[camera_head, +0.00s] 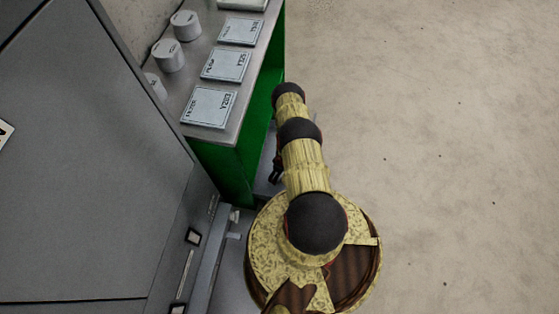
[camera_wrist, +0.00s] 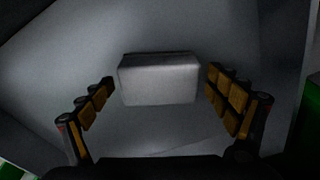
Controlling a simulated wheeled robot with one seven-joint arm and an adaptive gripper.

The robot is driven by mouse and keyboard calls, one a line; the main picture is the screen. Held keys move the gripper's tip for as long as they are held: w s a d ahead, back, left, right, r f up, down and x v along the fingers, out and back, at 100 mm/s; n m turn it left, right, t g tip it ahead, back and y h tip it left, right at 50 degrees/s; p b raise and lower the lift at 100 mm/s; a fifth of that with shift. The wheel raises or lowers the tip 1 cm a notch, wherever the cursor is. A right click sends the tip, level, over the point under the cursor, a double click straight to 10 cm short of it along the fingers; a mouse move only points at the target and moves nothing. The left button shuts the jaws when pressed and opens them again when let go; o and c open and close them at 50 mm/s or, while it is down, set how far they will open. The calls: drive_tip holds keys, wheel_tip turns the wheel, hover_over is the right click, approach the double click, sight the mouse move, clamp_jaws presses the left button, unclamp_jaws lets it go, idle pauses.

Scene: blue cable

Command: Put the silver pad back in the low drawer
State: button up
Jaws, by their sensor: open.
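In the wrist view a silver, box-shaped pad (camera_wrist: 158,80) lies on a pale grey surface. My gripper (camera_wrist: 160,92) is open, with one finger to the left and one to the right of the pad. Gaps show between the fingers and the pad. In the head view my gripper (camera_head: 276,172) is mostly hidden under my arm, beside the green cabinet. The silver pad cannot be made out there. A grey drawer-like part (camera_head: 212,262) shows low at the left, but I cannot tell whether it is the low drawer.
A metal-topped green bench (camera_head: 236,165) holds several labelled flat boxes (camera_head: 209,106) and white round containers (camera_head: 168,55). A large grey cabinet (camera_head: 85,150) stands at the left. The concrete floor (camera_head: 450,150) is clear at the right.

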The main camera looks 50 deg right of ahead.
wheel_tip(320, 180, up, 12)
drive_tip(key=s+p, duration=0.1)
drive_tip(key=p, duration=0.3)
drive_tip(key=shift+s+d+p, duration=0.15)
drive_tip(key=shift+s+p, duration=0.05)
drive_tip(key=shift+p, duration=0.2)
